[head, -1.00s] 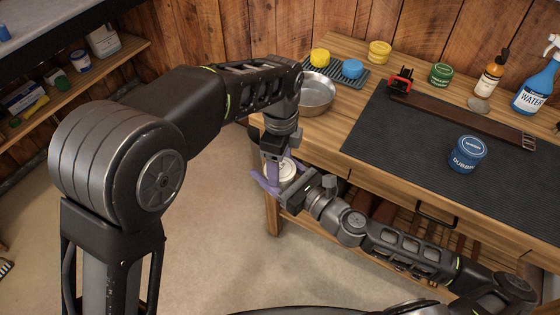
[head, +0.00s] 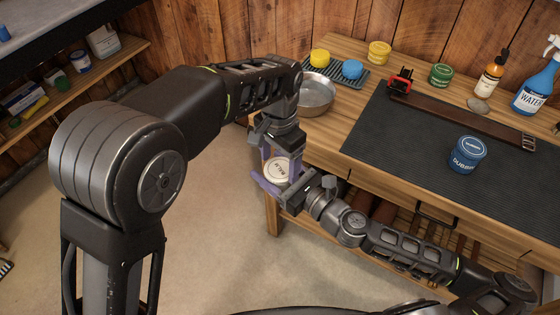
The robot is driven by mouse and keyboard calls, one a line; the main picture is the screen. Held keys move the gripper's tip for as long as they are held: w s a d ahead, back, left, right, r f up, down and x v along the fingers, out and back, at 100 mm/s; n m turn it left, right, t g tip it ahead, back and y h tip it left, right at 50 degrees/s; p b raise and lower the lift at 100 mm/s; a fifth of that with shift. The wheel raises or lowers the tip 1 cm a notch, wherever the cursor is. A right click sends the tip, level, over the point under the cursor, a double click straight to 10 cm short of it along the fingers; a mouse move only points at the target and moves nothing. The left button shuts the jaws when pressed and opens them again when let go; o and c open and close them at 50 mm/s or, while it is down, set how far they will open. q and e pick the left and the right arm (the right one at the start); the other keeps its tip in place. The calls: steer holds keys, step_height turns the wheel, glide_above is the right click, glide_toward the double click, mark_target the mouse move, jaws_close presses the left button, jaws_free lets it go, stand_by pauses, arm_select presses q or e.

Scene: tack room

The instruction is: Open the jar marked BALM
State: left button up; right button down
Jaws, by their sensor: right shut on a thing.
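The jar marked BALM (head: 276,171) is below the front left corner of the bench, its pale round lid facing up with the lettering visible. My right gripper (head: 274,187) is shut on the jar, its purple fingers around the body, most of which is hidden. My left gripper (head: 280,156) points down from above, open, with its purple fingers apart on either side of the lid. The lid still sits on the jar. Whether the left fingertips touch it is too small to tell.
The wooden bench (head: 338,134) carries a metal bowl (head: 316,94), a dark mat (head: 400,150), a blue Dubbin jar (head: 467,155), a green tin (head: 441,74), a strap (head: 460,113), an amber bottle (head: 489,78) and a spray bottle (head: 538,88). Open floor lies left of the bench.

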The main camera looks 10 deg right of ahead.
arm_select(q)
steer(key=shift+o, duration=0.6)
steer(key=shift+s+d, duration=0.15)
steer(key=shift+s, duration=0.05)
step_height(320, 180, up, 4)
steer(key=shift+r, duration=0.25)
steer(key=shift+w, duration=0.1)
steer(key=shift+c, duration=0.3)
